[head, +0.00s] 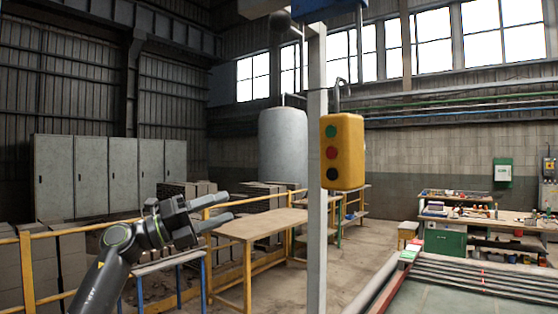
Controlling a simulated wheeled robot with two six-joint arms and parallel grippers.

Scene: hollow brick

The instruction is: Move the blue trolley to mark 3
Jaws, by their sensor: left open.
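A yellow hanging control box (342,152) with a green, a red and a black button is in the middle of the head view. A blue body (318,9) is cut off by the top edge above it; I cannot tell whether it is the blue trolley. My left gripper (230,206) is open and empty, left of the control box and apart from it, with its fingers pointing right. My right gripper is not in view. I see no mark with a 3.
A grey post (317,190) stands just left of the control box. Yellow railings (27,270) and a wooden-topped table (262,224) are behind my left gripper. A cluttered workbench (480,216) is at right.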

